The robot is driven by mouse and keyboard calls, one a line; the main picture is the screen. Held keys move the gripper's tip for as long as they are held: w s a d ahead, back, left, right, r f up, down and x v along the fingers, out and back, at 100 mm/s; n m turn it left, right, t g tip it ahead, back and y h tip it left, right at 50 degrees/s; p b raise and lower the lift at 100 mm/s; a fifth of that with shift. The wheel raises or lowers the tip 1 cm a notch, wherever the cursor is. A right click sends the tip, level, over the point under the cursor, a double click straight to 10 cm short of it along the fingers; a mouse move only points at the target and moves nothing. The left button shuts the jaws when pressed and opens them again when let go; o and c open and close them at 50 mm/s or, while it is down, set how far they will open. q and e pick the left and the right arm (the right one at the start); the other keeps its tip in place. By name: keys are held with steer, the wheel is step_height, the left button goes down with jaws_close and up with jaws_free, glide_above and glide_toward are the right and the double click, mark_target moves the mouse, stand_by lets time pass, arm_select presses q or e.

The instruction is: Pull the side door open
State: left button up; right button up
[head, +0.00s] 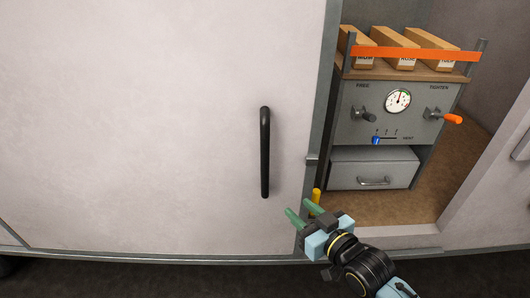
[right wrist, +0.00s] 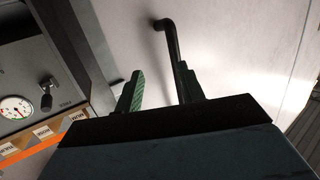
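The side door (head: 150,110) is a large pale panel filling the left of the head view, with a grey edge strip on its right. A black upright bar handle (head: 265,152) is fixed near its right side. My right gripper (head: 299,208) is open and empty, below and right of the handle in the head view. In the right wrist view the handle (right wrist: 171,42) runs down behind the right-hand green finger of the gripper (right wrist: 160,72); I cannot tell whether they touch. My left gripper is not in view.
Right of the door is an opening with a grey cabinet (head: 350,128) with a gauge, levers and a drawer (head: 373,169). Labelled wooden boxes (head: 400,48) stand on top behind an orange strap (head: 418,54). A small yellow piece (head: 316,195) is by the door's edge. Dark ground lies below.

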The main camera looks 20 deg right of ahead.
steer(key=t+y, duration=0.1)
steer(key=t, duration=0.1)
glide_toward(268, 156)
steer(key=s, duration=0.2)
steer(key=shift+n, duration=0.4)
steer(key=p+x, duration=0.1)
steer(key=x, duration=1.2)
steer(key=shift+d, duration=0.2)
jaws_close()
